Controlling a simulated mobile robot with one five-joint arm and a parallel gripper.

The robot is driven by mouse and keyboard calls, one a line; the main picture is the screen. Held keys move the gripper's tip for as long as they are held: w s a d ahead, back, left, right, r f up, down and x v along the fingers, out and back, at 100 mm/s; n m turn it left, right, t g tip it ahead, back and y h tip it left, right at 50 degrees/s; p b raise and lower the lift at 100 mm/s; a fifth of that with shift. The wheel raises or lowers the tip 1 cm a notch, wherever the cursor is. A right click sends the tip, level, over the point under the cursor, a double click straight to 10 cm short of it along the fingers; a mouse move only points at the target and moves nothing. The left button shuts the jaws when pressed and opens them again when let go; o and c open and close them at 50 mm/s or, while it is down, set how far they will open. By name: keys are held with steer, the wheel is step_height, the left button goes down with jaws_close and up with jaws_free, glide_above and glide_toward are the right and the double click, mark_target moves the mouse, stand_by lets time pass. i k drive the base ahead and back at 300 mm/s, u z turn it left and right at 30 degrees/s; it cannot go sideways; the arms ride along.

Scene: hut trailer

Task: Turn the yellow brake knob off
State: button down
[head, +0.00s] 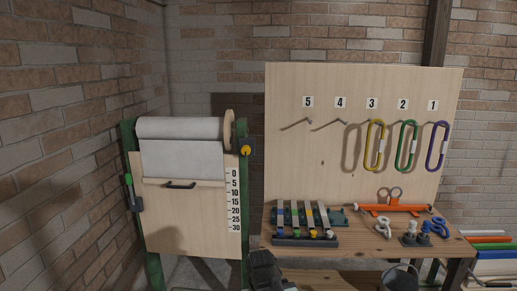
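The yellow brake knob (246,151) is small and round. It sits at the right end of the paper roller, on the green frame of the stand. Its exact turn position is too small to tell. A white roll (180,128) hangs across the stand, with its sheet hanging down the wooden board. My gripper (265,262) shows as a dark shape at the bottom edge, below and a little right of the knob and apart from it. Its fingers are not clear enough to tell whether they are open or shut.
The board (194,240) has a dark handle (180,185) and a scale (234,200). To the right, a workbench (345,249) carries a tool rack (305,238), an orange tool (394,208) and shackles. Yellow, green and purple carabiners hang on the panel (330,85). A bucket (399,279) stands below.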

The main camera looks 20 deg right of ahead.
mark_target(246, 150)
steer(key=z, duration=0.15)
steer(key=i, duration=1)
steer(key=u, duration=1.55)
steer(key=k, duration=1.3)
steer(key=u, duration=0.3)
steer(key=i, duration=1)
steer(key=u, duration=0.05)
